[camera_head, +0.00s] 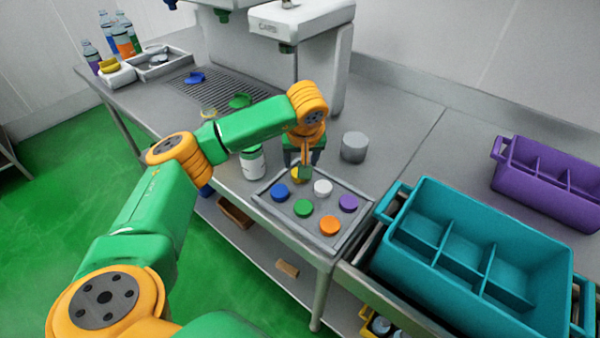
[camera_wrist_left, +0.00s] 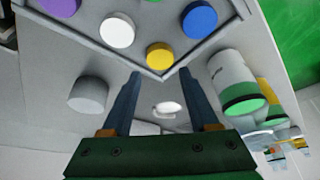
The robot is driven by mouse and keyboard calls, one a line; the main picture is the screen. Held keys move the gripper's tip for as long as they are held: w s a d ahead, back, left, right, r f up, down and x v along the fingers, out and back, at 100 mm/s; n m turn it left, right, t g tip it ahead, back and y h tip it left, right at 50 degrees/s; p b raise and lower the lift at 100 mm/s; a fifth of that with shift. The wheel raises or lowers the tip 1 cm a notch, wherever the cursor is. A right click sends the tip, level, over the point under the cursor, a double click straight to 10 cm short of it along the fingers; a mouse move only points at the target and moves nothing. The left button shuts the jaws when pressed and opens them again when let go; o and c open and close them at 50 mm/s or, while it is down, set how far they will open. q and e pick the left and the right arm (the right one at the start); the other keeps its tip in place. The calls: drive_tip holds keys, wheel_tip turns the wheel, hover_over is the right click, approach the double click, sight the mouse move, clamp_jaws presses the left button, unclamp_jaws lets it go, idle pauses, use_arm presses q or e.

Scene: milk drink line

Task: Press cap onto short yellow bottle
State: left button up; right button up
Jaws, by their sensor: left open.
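A yellow cap (camera_head: 296,174) lies in the near-left-to-back corner area of a grey cap tray, partly hidden by my left gripper (camera_head: 303,160). It also shows in the left wrist view (camera_wrist_left: 160,55). My left gripper's two dark fingers (camera_wrist_left: 160,76) are open and apart, with nothing between them, close to the yellow cap. A white and green bottle (camera_head: 252,162) stands left of the tray; it also shows in the left wrist view (camera_wrist_left: 238,85). I cannot make out a short yellow bottle for certain. My right gripper is not in view.
The tray (camera_head: 270,215) also holds blue (camera_head: 281,191), white (camera_head: 323,187), purple (camera_head: 348,203), green (camera_head: 303,208) and orange (camera_head: 330,225) caps. A grey cylinder (camera_head: 354,147) stands behind it. A teal crate (camera_head: 465,195) and a purple crate (camera_head: 570,212) stand to the right.

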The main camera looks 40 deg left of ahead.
use_arm(q)
drive_tip(key=shift+f, duration=0.3)
drive_tip(key=p+x, duration=0.1)
drive_tip(key=x, duration=0.3)
drive_tip(key=shift+f, duration=0.35)
drive_tip(key=shift+c, duration=0.4)
drive_tip(key=c, duration=0.9)
drive_tip(key=shift+o, duration=0.2)
drive_tip(key=shift+r, duration=0.1)
